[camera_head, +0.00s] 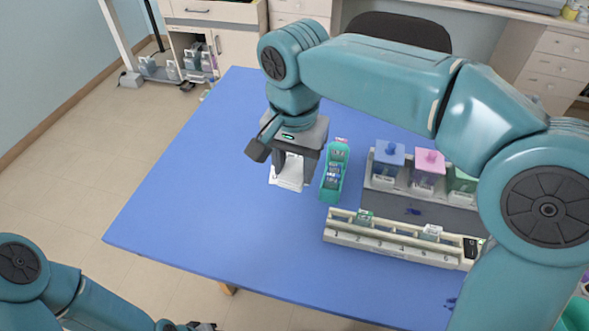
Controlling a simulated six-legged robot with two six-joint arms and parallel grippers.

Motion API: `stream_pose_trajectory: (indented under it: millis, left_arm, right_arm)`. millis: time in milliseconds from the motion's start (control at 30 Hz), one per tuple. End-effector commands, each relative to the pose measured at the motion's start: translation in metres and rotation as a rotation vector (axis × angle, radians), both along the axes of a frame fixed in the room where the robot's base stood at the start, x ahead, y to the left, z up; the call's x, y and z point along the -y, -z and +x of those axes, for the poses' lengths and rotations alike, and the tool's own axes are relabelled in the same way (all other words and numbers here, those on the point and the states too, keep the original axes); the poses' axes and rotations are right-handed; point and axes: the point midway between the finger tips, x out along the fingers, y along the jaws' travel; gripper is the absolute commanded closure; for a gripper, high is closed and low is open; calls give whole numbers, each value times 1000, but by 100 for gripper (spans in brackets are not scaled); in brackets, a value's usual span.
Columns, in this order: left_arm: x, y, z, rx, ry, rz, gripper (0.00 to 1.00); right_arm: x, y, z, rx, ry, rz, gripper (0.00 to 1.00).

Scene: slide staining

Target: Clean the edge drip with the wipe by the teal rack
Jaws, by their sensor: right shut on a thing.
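My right gripper (286,163) is shut on a white wipe (288,177), just left of the teal rack (334,172). The fingers partly cover the wipe, and I cannot tell whether it touches the table. The teal rack stands upright with slides in it. A dark blue drip mark (413,211) shows on the grey tray in front of the staining jars. Another small dark blue mark (451,303) shows near the table's front edge, beside my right arm. My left gripper (202,326) is cut off at the bottom edge.
Blue (389,158), pink (428,163) and green (462,181) lidded jars stand on the grey tray (377,196). A cream numbered slide rack (385,240) lies in front. The left part of the blue table (190,190) is clear. My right arm hides much of the right side.

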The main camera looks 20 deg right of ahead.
Motion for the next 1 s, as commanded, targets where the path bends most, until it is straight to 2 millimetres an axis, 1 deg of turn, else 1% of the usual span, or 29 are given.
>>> stream_pose_trajectory:
  millis: [200,233,267,300,567,700,1000]
  left_arm:
    - [0,0,0,0,0,0,57]
    - [0,0,0,0,0,0,57]
    - [0,0,0,0,0,0,57]
    - [0,0,0,0,0,0,57]
    - [0,0,0,0,0,0,57]
    - [0,0,0,0,0,0,57]
    - [0,0,0,0,0,0,57]
  right_arm:
    - [0,0,0,0,0,0,82]
    - [0,0,0,0,0,0,61]
    - [0,0,0,0,0,0,71]
    - [0,0,0,0,0,0,78]
    - [-1,0,1,0,-21,0,79]
    - [-3,0,7,0,-69,0,79]
    - [-4,4,10,0,-138,0,79]
